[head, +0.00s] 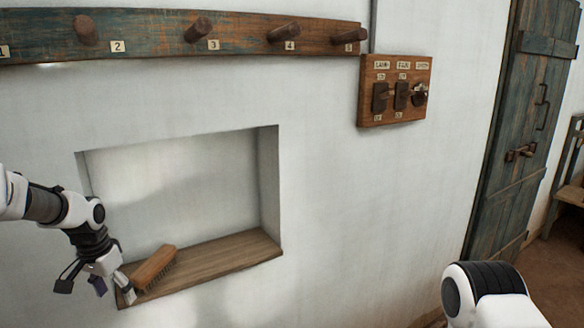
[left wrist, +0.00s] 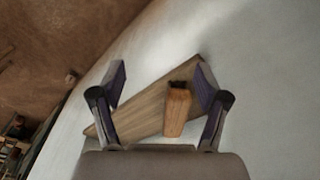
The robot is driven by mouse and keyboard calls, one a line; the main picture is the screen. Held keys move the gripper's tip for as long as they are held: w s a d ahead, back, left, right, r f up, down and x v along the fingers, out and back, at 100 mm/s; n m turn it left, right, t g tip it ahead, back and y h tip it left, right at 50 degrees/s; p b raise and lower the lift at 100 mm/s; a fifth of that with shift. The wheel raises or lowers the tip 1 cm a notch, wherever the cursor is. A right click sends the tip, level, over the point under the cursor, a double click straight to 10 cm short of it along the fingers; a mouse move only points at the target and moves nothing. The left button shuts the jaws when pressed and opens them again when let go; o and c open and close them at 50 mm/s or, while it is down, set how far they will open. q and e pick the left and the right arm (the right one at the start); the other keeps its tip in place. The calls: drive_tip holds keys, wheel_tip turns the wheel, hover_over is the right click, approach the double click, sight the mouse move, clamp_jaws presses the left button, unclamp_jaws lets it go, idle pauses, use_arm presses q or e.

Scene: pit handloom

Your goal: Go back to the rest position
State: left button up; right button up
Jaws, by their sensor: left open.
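My left gripper (head: 101,284) is at the lower left of the head view, at the left front end of the wall niche. It is open. A wooden brush (head: 155,267) with dark bristles lies on the niche's wooden shelf (head: 222,260), just right of the gripper. In the left wrist view the two fingers (left wrist: 161,84) are spread apart, and the brush (left wrist: 177,112) shows between them, closer to the right finger. I cannot tell whether a finger touches it. My right gripper is out of view; only part of my right arm shows at lower right.
A peg rail (head: 150,35) with numbered wooden pegs runs along the wall above the niche (head: 269,185). A wooden switch board (head: 395,90) hangs right of it. A blue-green door (head: 520,120) and a wooden chair (head: 570,190) stand farther right.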

use_arm(q)
wheel_tip(320, 180, down, 11)
drive_tip(key=s+d+g+b, duration=0.2)
drive_tip(key=s+d+f+m+g+b, duration=0.15)
drive_tip(key=s+d+f, duration=0.25)
drive_tip(key=s+f, duration=0.55)
drive_tip(key=s+d+f+n+g+b, duration=0.1)
drive_tip(key=s+d+f+g+b, duration=0.2)
drive_tip(key=s+f, duration=0.65)
drive_tip(key=s+d+f+n+t, duration=0.2)
drive_tip(key=s+f, duration=0.2)
drive_tip(key=s, duration=0.2)
drive_tip(key=s+d+f+n+t+b, duration=0.1)
drive_tip(key=s+d+f+t, duration=0.2)
drive_tip(key=s, duration=0.4)
drive_tip(key=shift+s+d+f+n, duration=0.2)
drive_tip(key=shift+d+f+n, duration=0.15)
drive_tip(key=shift+f, duration=0.1)
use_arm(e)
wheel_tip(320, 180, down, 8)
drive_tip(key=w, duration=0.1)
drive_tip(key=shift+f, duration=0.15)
